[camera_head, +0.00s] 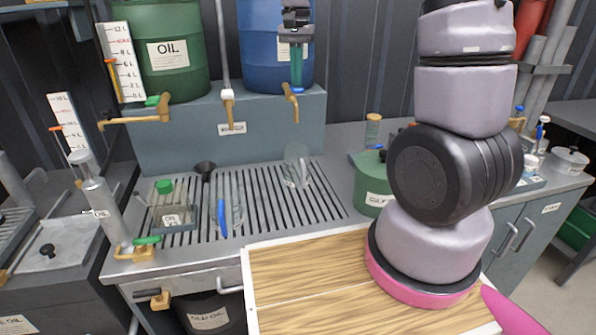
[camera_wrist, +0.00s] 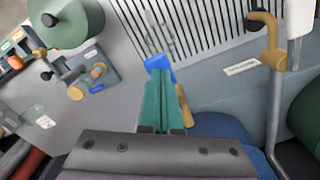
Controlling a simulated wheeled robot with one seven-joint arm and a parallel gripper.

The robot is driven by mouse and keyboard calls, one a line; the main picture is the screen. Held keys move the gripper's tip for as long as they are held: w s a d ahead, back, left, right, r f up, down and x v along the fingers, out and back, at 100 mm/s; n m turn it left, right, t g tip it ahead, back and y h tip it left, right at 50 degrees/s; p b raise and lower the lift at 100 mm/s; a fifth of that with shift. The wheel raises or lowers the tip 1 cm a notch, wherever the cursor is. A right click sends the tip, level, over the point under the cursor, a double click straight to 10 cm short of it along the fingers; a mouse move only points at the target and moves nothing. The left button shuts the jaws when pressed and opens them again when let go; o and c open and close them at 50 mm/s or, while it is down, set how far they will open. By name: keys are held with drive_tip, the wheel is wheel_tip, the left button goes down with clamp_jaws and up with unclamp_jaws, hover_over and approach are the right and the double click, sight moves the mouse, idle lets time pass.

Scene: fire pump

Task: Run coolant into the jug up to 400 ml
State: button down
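A blue drum (camera_head: 262,50) stands on the raised grey block, with a brass tap (camera_head: 290,93) at its front. The tap's blue lever (camera_wrist: 158,63) shows at my fingertips in the wrist view. A clear jug (camera_head: 298,172) stands on the slatted grate below this tap; it shows faintly in the wrist view (camera_wrist: 158,38). I cannot make out liquid or its level in it. My gripper (camera_head: 296,84) points down in front of the drum. Its teal fingers (camera_wrist: 165,80) are together, with their tips at the lever; a grip on it is not clear.
A green oil drum (camera_head: 168,55) with its tap stands left of the blue one. A green canister (camera_head: 370,190) stands right. A wooden board (camera_head: 320,275) lies in front.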

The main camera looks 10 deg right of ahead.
drive_tip(key=shift+f, duration=0.95)
idle(7.0)
